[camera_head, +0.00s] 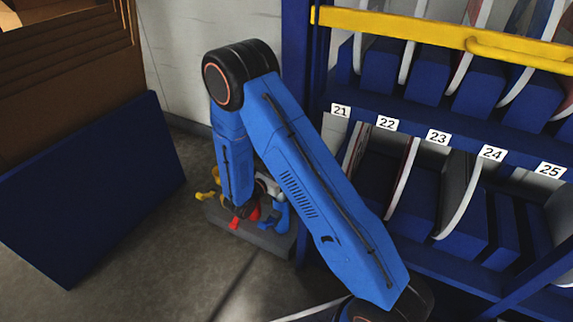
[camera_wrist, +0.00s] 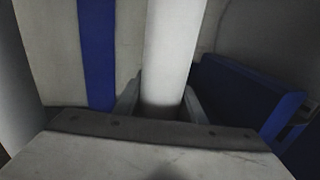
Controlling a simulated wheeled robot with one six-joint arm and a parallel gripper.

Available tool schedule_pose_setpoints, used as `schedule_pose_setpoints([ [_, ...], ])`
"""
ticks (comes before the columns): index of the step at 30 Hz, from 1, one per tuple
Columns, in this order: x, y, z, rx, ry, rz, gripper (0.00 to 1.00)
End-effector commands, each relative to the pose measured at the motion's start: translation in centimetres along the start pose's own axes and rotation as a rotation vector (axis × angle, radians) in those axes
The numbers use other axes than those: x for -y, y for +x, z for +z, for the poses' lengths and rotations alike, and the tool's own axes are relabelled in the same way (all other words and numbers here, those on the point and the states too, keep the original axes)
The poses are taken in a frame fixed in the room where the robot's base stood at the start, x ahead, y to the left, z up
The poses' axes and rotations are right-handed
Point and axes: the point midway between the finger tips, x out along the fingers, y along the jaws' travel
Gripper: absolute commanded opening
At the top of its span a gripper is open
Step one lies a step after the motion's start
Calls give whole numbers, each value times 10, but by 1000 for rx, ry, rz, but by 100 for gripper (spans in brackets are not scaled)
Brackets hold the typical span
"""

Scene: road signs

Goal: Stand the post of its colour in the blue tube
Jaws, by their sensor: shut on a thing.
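My gripper (camera_wrist: 160,105) is shut on a pale grey-white post (camera_wrist: 172,45) in the wrist view. The post is a smooth cylinder that runs up between the two fingers; its far end is out of view. In the head view my arm comes down over a dark grey base (camera_head: 262,238) on the floor, and my gripper is largely hidden there. A blue piece (camera_head: 279,216), perhaps the blue tube, stands at the right of this base. Red (camera_head: 236,224), yellow (camera_head: 205,196) and whitish (camera_head: 270,186) pieces show close by. I cannot tell whether the held post touches any of them.
A blue rack (camera_head: 345,108) with numbered slots and sign plates fills the right side, with a yellow bar (camera_head: 440,30) across it. A blue panel (camera_head: 90,185) and brown boards (camera_head: 65,65) stand at the left. Bare floor (camera_head: 180,260) lies in front of the base.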

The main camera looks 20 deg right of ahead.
Motion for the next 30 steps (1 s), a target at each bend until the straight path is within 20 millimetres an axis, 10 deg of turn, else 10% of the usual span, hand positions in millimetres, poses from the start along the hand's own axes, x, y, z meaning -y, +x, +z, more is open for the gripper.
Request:
schedule_pose_setpoints([
  [26,0,0,-13,1,1,0,0],
  [27,0,0,-13,1,1,0,46],
  [30,0,0,-13,1,1,0,58],
])
